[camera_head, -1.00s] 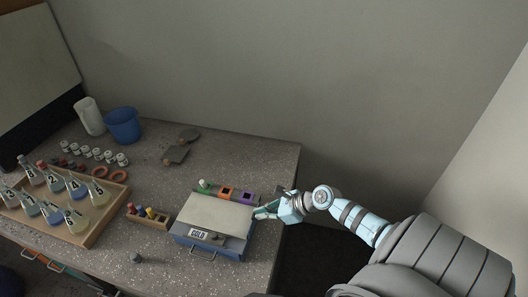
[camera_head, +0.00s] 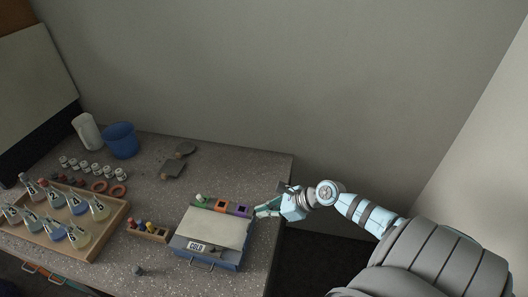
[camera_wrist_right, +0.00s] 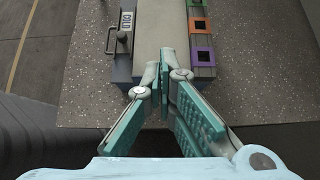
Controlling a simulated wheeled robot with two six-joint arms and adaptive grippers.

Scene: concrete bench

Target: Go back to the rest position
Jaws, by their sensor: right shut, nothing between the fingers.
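My right gripper (camera_head: 259,209) is shut and empty, at the right side of the box with the COLD label (camera_head: 196,246). In the right wrist view its fingertips (camera_wrist_right: 165,62) meet close to the edge of that box (camera_wrist_right: 160,22); I cannot tell whether they touch it. The box has a pale lid (camera_head: 213,226), a blue lower front and a handle. My left gripper is in neither view.
A strip with green, orange and purple squares (camera_head: 221,206) runs along the box's back. A small wooden rack (camera_head: 149,233), a wooden tray (camera_head: 103,239) of flasks and a blue bucket (camera_head: 121,140) stand to the left. The bench's right edge is near my gripper.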

